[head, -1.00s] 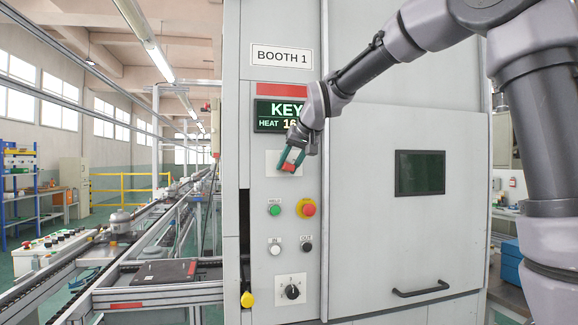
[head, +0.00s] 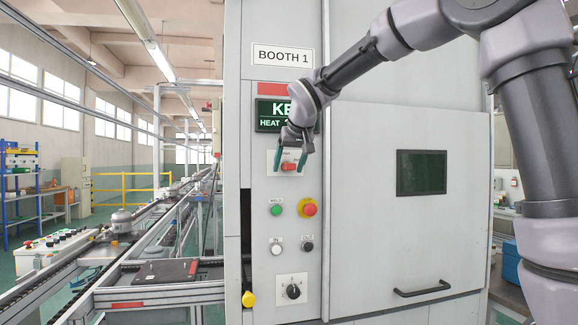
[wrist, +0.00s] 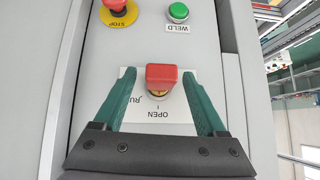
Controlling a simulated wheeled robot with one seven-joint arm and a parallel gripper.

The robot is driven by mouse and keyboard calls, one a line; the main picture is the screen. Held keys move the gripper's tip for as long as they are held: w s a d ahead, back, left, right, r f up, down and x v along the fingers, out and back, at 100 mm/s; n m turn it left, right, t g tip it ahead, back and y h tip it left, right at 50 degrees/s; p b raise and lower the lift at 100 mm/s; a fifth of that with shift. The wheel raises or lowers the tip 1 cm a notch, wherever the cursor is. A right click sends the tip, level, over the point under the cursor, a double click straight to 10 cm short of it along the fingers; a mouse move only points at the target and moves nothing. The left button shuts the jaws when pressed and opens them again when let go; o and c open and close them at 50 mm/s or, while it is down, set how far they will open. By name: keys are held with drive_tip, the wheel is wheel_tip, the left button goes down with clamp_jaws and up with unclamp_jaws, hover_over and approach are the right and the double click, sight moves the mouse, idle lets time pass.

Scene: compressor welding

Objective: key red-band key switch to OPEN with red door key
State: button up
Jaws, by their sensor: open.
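The red door key (head: 289,166) sits in the key switch on the booth panel, with its red head sticking out. In the wrist view the red key head (wrist: 162,76) is above a brass-coloured part of the switch, on a white plate (wrist: 152,122) with an upside-down OPEN label and a partly hidden RUN label. My gripper (head: 291,163) is open, its green fingers on either side of the key head. In the wrist view the fingers (wrist: 158,80) show a gap on both sides of it. I cannot tell the key's exact turn position.
Below the switch are a green WELD button (head: 276,210) and a red STOP button (head: 309,208) on yellow. A display (head: 268,115) above is partly covered by my arm. The booth door (head: 420,240) with its handle is at right, a conveyor (head: 150,275) at left.

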drive_tip(key=v, duration=1)
drive_tip(key=shift+s+r, duration=0.25)
drive_tip(key=shift+r, duration=0.05)
idle(0.6)
drive_tip(key=s+d+f+m, duration=0.2)
drive_tip(key=s+d+f, duration=0.1)
drive_tip(key=d, duration=0.7)
drive_tip(key=s+d+f+m, duration=0.2)
drive_tip(key=s+d+f, duration=0.4)
drive_tip(key=s, duration=0.3)
drive_tip(key=s+d+f+m+g+h, duration=0.1)
drive_tip(key=s+d+f+m, duration=0.2)
drive_tip(key=s+d+f, duration=0.4)
drive_tip(key=shift+s+d, duration=0.9)
drive_tip(key=shift+d, duration=0.3)
